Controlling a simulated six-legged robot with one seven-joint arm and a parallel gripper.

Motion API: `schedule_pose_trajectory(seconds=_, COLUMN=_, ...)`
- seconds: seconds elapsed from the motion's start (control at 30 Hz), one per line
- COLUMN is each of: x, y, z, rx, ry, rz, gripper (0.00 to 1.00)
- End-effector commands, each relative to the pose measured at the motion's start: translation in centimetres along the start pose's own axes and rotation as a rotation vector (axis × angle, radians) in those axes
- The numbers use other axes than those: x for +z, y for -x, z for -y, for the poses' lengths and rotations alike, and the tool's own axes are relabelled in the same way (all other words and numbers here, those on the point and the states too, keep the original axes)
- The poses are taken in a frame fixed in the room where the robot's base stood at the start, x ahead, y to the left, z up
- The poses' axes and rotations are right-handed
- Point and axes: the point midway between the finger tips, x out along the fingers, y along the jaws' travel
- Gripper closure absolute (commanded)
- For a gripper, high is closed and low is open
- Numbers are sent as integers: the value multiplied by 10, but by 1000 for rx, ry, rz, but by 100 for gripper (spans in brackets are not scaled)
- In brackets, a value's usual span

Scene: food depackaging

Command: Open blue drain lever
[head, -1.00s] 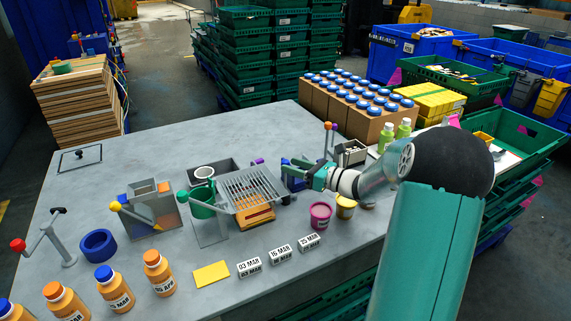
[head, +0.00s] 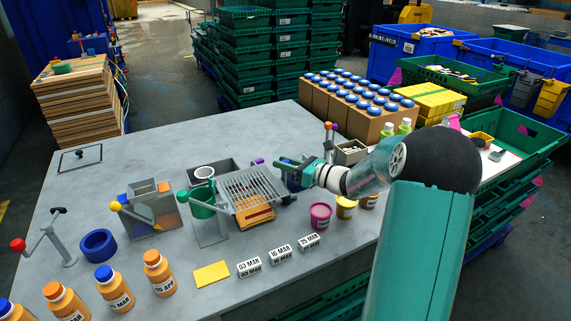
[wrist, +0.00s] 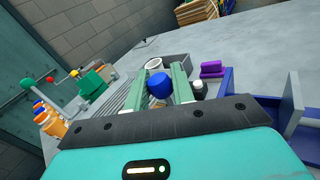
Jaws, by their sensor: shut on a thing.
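The blue knob of the drain lever (wrist: 159,83) shows in the wrist view as a round blue ball between the two green fingers. My gripper (wrist: 159,87) is shut on it. In the head view my gripper (head: 283,163) is at the right of the metal drain grate (head: 250,189), level with its rear half. The knob cannot be made out there, and the lever's stem and pivot are hidden. The grate also shows in the wrist view (wrist: 120,98), to the left of the fingers.
A pink tub (head: 320,216) and a yellow tub (head: 346,207) stand in front.

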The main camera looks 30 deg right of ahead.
Motion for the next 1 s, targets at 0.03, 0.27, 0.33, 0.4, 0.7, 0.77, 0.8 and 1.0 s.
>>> schedule_pose_trajectory(seconds=0.03, x=0, y=1, z=0, rx=0, ry=0, rz=-1, gripper=100)
schedule_pose_trajectory(seconds=0.27, x=-2, y=7, z=-4, rx=1, ry=0, rz=-2, gripper=100)
schedule_pose_trajectory(seconds=0.33, x=-2, y=10, z=-7, rx=1, ry=0, rz=-1, gripper=100)
schedule_pose_trajectory(seconds=0.4, x=-4, y=14, z=-10, rx=1, ry=0, rz=-2, gripper=100)
schedule_pose_trajectory(seconds=0.7, x=-14, y=36, z=-22, rx=1, ry=-1, rz=-3, gripper=100)
schedule_pose_trajectory(seconds=0.77, x=-16, y=40, z=-25, rx=2, ry=-2, rz=-2, gripper=100)
schedule_pose_trajectory(seconds=0.8, x=-18, y=43, z=-26, rx=2, ry=-3, rz=-2, gripper=100)
schedule_pose_trajectory(seconds=1.0, x=-29, y=54, z=-32, rx=21, ry=55, rz=90, gripper=100)
